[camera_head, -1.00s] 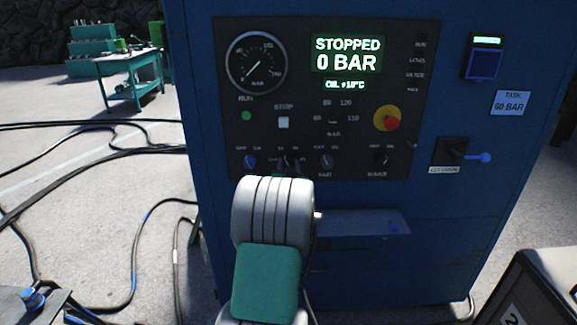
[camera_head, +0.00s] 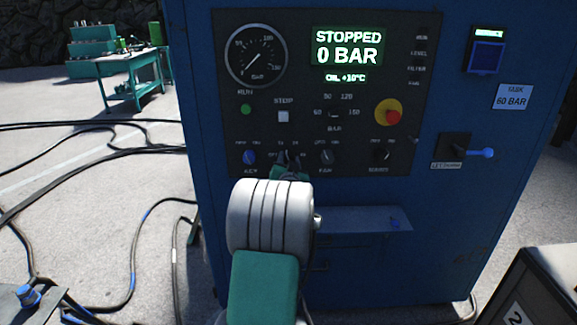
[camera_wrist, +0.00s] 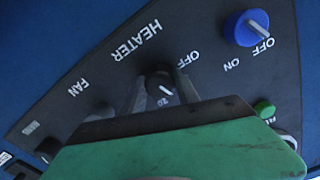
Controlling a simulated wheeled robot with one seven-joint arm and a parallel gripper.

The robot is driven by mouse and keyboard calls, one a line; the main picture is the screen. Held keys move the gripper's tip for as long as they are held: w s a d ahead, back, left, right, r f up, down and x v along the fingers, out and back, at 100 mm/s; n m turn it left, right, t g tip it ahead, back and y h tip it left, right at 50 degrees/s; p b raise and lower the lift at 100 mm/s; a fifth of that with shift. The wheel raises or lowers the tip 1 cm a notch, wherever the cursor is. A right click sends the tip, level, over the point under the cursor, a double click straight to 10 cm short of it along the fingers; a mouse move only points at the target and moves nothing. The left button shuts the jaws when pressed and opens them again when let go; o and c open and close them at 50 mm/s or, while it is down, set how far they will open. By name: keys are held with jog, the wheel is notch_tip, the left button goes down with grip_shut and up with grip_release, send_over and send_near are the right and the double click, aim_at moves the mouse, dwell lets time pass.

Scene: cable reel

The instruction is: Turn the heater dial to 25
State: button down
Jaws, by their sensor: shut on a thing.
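The heater dial (camera_wrist: 158,82) is a small black knob with a white mark, beside the printed word HEATER in the wrist view. OFF and 20 can be read around it; other numbers are hidden by my gripper. Which number the mark points to, I cannot tell. My gripper (camera_wrist: 162,90) has its fingers on either side of the dial and is shut on it. In the head view my gripper (camera_head: 288,160) reaches the lower row of the control panel (camera_head: 350,110) and mostly hides the dial.
A blue key switch (camera_head: 249,157) sits left of the dial and a fan knob (camera_head: 327,157) right. Above are a white stop button (camera_head: 283,117) and a red emergency knob (camera_head: 393,116). The display (camera_head: 347,47) reads STOPPED, 0 BAR, OIL +10°C. A shelf (camera_head: 360,219) juts out below.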

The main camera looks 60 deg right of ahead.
jog(key=m+b, duration=0.5)
jog(key=shift+f, duration=0.25)
jog(key=shift+r+m+b, duration=0.15)
jog(key=shift+m+b, duration=1.05)
jog(key=shift+m, duration=0.9)
jog(key=c, duration=0.9)
grip_release()
jog(key=shift+r, duration=0.1)
jog(key=v, duration=0.8)
